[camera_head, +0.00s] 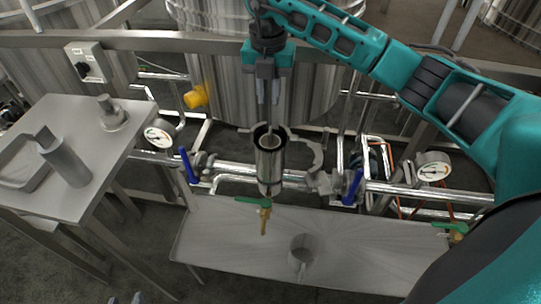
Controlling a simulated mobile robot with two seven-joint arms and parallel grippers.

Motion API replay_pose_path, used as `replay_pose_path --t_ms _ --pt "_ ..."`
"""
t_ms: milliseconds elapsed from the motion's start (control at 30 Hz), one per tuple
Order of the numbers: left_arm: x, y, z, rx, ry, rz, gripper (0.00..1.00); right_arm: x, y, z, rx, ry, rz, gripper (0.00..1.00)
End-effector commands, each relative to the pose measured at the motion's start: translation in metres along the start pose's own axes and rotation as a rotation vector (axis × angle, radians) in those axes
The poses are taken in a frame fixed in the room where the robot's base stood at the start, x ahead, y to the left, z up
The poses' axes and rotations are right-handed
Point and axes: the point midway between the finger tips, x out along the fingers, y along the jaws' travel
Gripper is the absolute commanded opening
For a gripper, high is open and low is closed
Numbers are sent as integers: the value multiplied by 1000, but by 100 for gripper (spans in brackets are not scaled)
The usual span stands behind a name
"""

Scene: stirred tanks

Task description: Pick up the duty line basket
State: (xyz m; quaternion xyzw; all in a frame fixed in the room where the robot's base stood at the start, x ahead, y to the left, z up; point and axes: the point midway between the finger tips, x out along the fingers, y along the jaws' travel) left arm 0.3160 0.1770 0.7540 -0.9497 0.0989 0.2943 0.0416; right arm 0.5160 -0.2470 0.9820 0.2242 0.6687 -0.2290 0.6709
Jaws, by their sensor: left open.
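The duty line basket seems to be the dark-centred metal insert (268,141) in the top of the open upright steel housing (269,175) on the pipe line; only its upper part shows. My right gripper (268,103) points straight down just above the housing mouth. Its fingers are close together with a thin gap; whether they hold a thin part cannot be made out. Only the tips of my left gripper (125,299) show at the bottom edge, apart and empty, far from the housing.
An open clamp (314,152) is beside the housing. Blue valve levers (187,165) and pressure gauges (158,137) flank it. A grey cup (303,252) is on the low bench (215,245).

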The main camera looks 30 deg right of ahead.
Motion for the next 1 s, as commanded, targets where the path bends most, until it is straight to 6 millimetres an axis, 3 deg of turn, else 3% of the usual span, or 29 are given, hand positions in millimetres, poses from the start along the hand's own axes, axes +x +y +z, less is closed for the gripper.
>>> replay_pose_path --t_ms 100,300,467,800,1000 --pt "0 0 1 -1 -2 0 43 26 0 -2 -3 6 -1 20" --pt "-1 1 2 -1 -5 1 43 56 1 -2 -4 6 3 20" --pt "-1 1 2 -1 -5 1 43 66 1 -3 -5 5 4 20" --pt "-2 1 0 -1 -5 1 43 111 -2 -8 -5 7 3 20" --pt "-2 0 0 -1 -4 1 43 116 -2 -7 -7 4 6 20"
